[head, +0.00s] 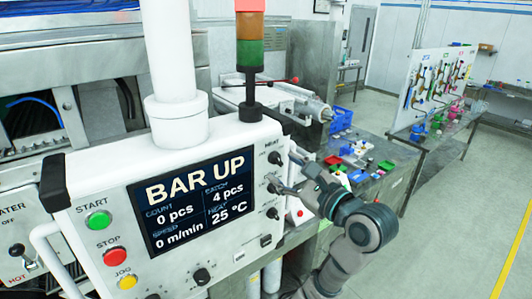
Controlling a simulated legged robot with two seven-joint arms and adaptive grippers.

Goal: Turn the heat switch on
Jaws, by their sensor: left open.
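The white control panel (110,180) has a dark screen (195,203) reading BAR UP, with heat at 25 °C. A black knob (274,158) sits at the panel's upper right, under a small label that seems to read HEAT. Its exact setting is too small to tell. My left gripper (287,172) is open at the panel's right edge, beside this knob and the middle knob (273,188). I cannot tell whether it touches either. My right gripper is not in view.
Green START (98,220), red STOP (116,256) and yellow JOG (127,281) buttons line the panel's left. A lower knob (272,213) is close to my gripper. A signal tower (250,50) rises behind the panel. A bench (385,187) with coloured parts stands right; floor beyond is clear.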

